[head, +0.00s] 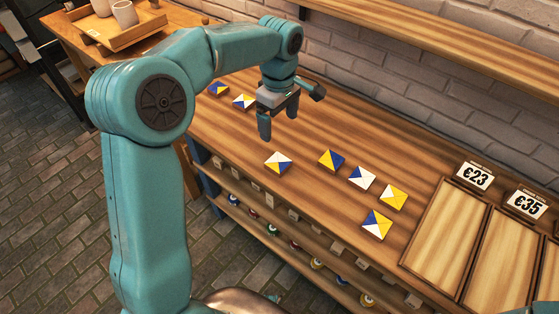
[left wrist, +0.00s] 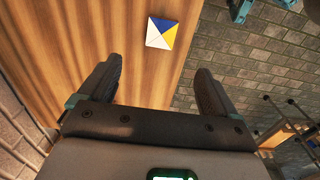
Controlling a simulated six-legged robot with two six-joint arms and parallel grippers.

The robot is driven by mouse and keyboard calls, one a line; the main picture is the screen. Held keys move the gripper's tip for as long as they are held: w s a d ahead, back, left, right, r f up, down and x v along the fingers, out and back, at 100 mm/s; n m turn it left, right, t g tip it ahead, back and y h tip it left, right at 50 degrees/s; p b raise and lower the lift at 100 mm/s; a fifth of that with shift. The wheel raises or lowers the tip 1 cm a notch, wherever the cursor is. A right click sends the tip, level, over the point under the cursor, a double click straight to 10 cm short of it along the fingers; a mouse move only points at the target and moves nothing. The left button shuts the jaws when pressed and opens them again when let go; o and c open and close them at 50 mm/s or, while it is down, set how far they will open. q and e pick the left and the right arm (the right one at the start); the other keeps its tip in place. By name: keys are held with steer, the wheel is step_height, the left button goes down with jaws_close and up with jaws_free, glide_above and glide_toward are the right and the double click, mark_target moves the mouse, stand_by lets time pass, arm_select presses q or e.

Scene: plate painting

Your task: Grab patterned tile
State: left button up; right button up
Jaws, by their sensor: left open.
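Several square patterned tiles in blue, yellow and white lie flat on the wooden counter in the head view. One tile (head: 278,162) lies nearest my left gripper, close to the counter's front edge. Others are a blue and yellow tile (head: 331,160), a white and blue tile (head: 362,178), a yellow and white tile (head: 393,196) and a three-coloured tile (head: 377,223). Two more tiles (head: 218,88) (head: 243,101) lie at the far left. My left gripper (head: 279,130) is open and empty above the counter. In the left wrist view a tile (left wrist: 160,33) lies beyond the open fingers (left wrist: 158,85).
Wooden trays (head: 447,226) with price cards (head: 475,177) are at the right of the counter. A brick wall (head: 400,90) and a shelf (head: 450,35) stand behind. Lower shelves (head: 290,232) hold small pots. A side table holds a tray (head: 122,36) with cups.

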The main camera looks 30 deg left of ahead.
arm_select(q)
glide_above(280, 163)
step_height(280, 163, down, 9)
steer(key=shift+a+f, duration=0.1)
steer(key=shift+a, duration=0.05)
steer(key=shift+f, duration=0.6)
steer(key=f, duration=0.3)
steer(key=shift+s+f, duration=0.2)
steer(key=shift+f, duration=0.2)
steer(key=shift+w+d+f, duration=0.15)
steer(key=shift+d+f, duration=0.05)
steer(key=shift+f, duration=0.25)
steer(key=c, duration=1.2)
steer(key=shift+r, duration=0.15)
